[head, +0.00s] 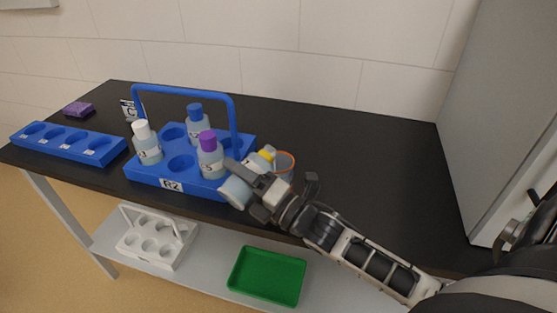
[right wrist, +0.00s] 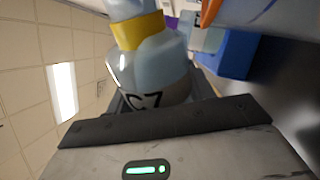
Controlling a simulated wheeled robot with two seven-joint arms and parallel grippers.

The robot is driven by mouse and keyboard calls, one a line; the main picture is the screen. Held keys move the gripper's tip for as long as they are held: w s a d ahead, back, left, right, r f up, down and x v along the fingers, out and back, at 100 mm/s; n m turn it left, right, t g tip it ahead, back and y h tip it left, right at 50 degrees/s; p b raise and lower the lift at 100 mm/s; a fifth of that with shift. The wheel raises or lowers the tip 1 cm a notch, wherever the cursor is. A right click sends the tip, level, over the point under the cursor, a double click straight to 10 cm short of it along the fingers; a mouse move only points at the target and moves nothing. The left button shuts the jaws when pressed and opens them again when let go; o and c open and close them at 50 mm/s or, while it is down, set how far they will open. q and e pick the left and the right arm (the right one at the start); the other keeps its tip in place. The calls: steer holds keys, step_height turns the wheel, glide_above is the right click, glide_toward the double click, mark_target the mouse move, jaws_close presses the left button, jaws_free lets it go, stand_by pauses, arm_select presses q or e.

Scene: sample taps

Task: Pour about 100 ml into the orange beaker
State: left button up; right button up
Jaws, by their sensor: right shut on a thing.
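My right gripper (head: 262,190) is shut on a pale blue bottle (head: 236,191) with a yellow band (head: 266,155) near its top. The bottle is tilted, its top end toward the orange beaker (head: 288,161). In the right wrist view the bottle (right wrist: 155,75) fills the middle, with a dark label that looks like "C7". The orange-rimmed beaker stands on the table just right of the rack, partly hidden behind bottle and gripper. An orange edge (right wrist: 210,12) shows at the top of the right wrist view. I cannot tell whether liquid is flowing. My left gripper is out of view.
A blue handled rack (head: 150,171) marked R2 holds bottles with white (head: 147,143), blue (head: 194,120) and purple (head: 209,155) caps. A blue holder (head: 65,144) and purple sponge (head: 78,109) are left. A green tray (head: 267,276) lies below. The table's right side is clear.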

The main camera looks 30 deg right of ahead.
arm_select(q)
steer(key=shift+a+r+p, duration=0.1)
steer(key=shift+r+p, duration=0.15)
steer(key=shift+p, duration=0.35)
arm_select(e)
steer(key=shift+w+d+r+m+h, duration=0.15)
steer(key=shift+d+r+m+h, duration=0.2)
steer(key=shift+r+m, duration=0.35)
stand_by(0.7)
arm_select(q)
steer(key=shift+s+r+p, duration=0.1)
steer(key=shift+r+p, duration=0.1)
steer(key=shift+p, duration=0.2)
arm_select(e)
steer(key=shift+d+r+m, duration=0.1)
steer(key=shift+r+m, duration=0.05)
steer(key=shift+m, duration=0.45)
stand_by(0.3)
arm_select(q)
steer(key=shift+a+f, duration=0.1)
